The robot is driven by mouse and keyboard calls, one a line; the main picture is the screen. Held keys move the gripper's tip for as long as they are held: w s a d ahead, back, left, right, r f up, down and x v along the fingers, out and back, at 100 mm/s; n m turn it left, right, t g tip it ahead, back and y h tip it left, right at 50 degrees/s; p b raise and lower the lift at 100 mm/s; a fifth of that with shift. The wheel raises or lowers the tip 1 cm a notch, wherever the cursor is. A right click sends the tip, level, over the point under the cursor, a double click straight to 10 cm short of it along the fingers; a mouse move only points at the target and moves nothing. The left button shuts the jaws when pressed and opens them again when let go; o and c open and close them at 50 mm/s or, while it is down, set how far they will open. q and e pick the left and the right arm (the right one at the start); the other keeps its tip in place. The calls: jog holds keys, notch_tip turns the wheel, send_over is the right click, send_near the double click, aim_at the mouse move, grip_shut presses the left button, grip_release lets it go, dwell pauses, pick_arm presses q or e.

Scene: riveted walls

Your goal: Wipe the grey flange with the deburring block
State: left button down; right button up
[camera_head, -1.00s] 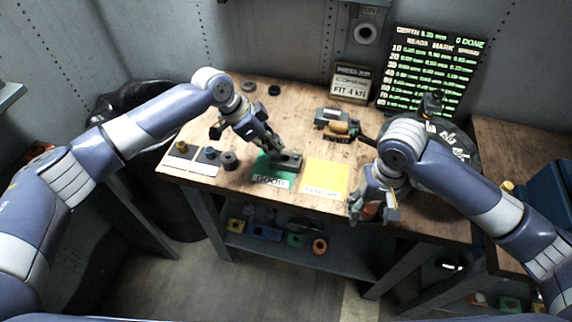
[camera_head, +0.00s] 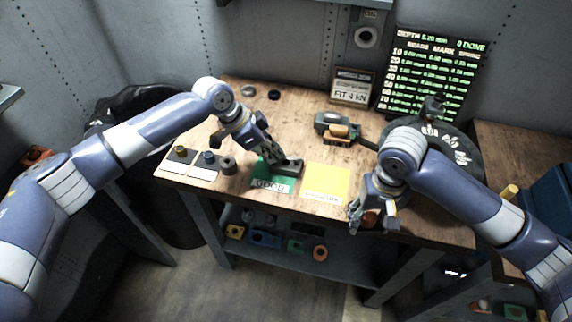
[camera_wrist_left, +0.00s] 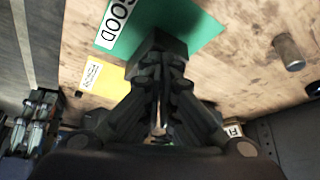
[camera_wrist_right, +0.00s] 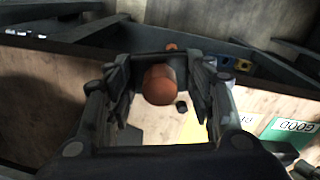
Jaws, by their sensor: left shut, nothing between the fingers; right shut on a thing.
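A dark grey block-like part (camera_head: 290,167), which looks like the grey flange, lies on the green GOOD mat (camera_head: 268,183). It also shows in the left wrist view (camera_wrist_left: 155,45). My left gripper (camera_head: 276,158) is shut and empty, pointing down at this part; I cannot tell if the tips touch it. My right gripper (camera_head: 372,220) is shut on a red-brown piece with a rounded end (camera_wrist_right: 159,85), near the bench's front edge. Its full shape is hidden by the fingers, so I cannot tell if it is the deburring block.
A yellow mat (camera_head: 327,182) lies right of the green one. A grey holder with a tan block (camera_head: 338,130) stands behind it. Small round parts on white cards (camera_head: 190,170) stand at the left. A dark round tray (camera_head: 462,150) is behind my right arm. Coloured parts sit on the lower shelf.

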pick_arm(q)
jog(key=shift+f, duration=0.3)
pick_arm(e)
jog(key=shift+f, duration=0.1)
dwell(0.5)
